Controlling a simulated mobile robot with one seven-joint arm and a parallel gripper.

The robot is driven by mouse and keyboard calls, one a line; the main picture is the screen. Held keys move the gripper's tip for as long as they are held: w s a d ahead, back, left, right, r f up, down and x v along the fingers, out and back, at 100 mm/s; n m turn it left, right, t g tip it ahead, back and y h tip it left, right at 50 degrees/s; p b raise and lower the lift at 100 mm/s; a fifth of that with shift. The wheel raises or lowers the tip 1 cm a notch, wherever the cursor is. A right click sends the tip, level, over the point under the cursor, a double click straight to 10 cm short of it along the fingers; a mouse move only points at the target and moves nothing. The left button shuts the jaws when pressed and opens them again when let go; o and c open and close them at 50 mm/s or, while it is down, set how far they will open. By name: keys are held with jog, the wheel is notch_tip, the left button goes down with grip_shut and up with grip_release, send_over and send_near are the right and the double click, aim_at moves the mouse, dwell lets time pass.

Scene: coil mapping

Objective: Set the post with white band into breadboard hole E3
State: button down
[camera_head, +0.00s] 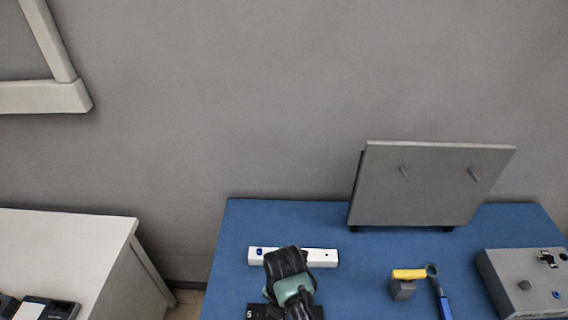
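My gripper (290,284) is at the lower middle of the view, black with a green-grey part, above the blue table. Its fingertips are hidden behind its own body, so I cannot see whether it holds anything. Part of a black board (256,312) marked "5" shows beneath it at the bottom edge; this may be the breadboard, and my gripper and the frame edge hide most of it. Hole E3 cannot be made out. No post with a white band can be made out. A white bar (318,258) with a blue peg at its left end lies just behind my gripper.
The blue table (350,286) holds an upright grey panel (430,185) with two pegs at the back. A yellow-topped grey block (404,285), a blue-handled tool (442,300) and a grey box (525,284) stand right. A white table (75,240) is left, across a gap.

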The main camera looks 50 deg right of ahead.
jog(key=shift+f+p, duration=0.2)
jog(key=shift+p, duration=0.3)
dwell(0.7)
jog(key=shift+f, duration=0.15)
dwell(0.3)
jog(key=shift+f+b, duration=0.8)
jog(key=shift+f, duration=0.25)
jog(key=shift+f, duration=0.4)
dwell(0.6)
jog(key=m, duration=0.5)
jog(key=c, duration=0.6)
grip_release()
jog(key=shift+o, duration=0.2)
jog(key=shift+r, duration=0.1)
